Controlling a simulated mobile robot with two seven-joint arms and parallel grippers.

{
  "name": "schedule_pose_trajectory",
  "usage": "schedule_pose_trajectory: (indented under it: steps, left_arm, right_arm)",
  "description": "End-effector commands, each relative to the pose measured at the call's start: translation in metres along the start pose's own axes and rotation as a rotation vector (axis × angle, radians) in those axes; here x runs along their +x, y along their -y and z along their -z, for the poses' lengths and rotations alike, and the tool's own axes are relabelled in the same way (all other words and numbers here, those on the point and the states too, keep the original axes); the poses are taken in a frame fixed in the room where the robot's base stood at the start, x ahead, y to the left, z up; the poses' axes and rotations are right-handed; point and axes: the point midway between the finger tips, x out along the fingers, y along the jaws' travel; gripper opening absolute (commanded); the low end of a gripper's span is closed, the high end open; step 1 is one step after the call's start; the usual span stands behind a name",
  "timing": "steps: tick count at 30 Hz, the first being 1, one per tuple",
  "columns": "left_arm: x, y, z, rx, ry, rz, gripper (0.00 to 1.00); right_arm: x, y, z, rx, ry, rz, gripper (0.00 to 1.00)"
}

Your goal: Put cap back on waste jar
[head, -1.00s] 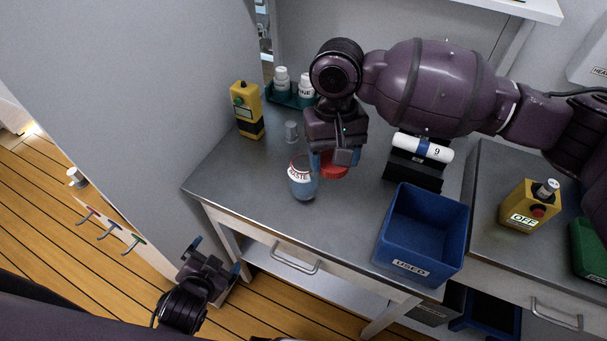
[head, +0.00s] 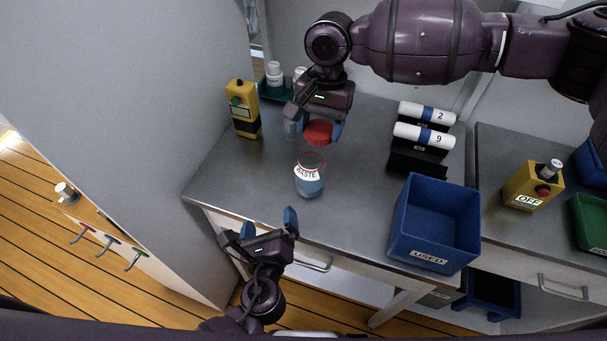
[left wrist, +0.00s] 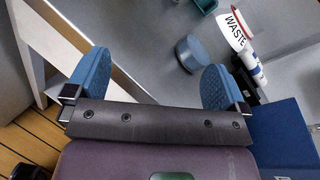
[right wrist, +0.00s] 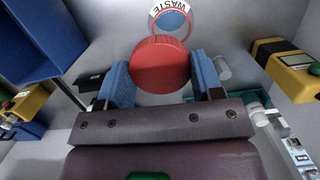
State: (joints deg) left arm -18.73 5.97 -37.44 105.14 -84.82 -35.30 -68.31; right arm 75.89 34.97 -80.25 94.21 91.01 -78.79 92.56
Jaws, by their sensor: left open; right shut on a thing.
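The waste jar (head: 310,184) is clear glass with blue liquid, a white WASTE label and a red-edged neck. It stands upright and uncovered near the bench's front edge. Its label shows in the left wrist view (left wrist: 235,28) and, upside down, in the right wrist view (right wrist: 170,8). My right gripper (head: 315,126) is shut on the red cap (head: 318,134), behind and above the jar, apart from it. The cap sits between its blue fingers in the right wrist view (right wrist: 160,64). My left gripper (head: 261,222) is open and empty at the bench's front edge, left of the jar.
A blue USED bin (head: 436,225) stands right of the jar, with a rack of white tubes (head: 424,136) behind it. A yellow device (head: 243,110) and a green tray of bottles (head: 274,88) stand at back left. The bench beside the jar is clear.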

Motion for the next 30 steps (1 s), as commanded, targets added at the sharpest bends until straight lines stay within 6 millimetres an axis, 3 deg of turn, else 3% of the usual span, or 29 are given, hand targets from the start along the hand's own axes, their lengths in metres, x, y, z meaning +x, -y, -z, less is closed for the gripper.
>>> schedule_pose_trajectory:
  steps: [6,12,25,30]
  left_arm:
    - [-0.006,0.039,0.013,0.314,0.053,0.131,1.00]
    - [-0.010,0.059,0.020,0.483,0.095,0.198,1.00]
    - [-0.011,0.064,0.021,0.517,0.105,0.212,1.00]
    - [-0.003,0.066,0.021,0.516,0.105,0.212,1.00]
  right_arm:
    - [-0.001,0.011,-0.003,0.025,-0.009,-0.002,0.39]
    - [-0.001,0.016,-0.004,0.043,-0.011,-0.001,0.39]
    - [-0.001,0.017,-0.004,0.046,-0.012,-0.001,0.39]
    - [-0.001,0.017,-0.004,0.046,-0.012,-0.001,0.39]
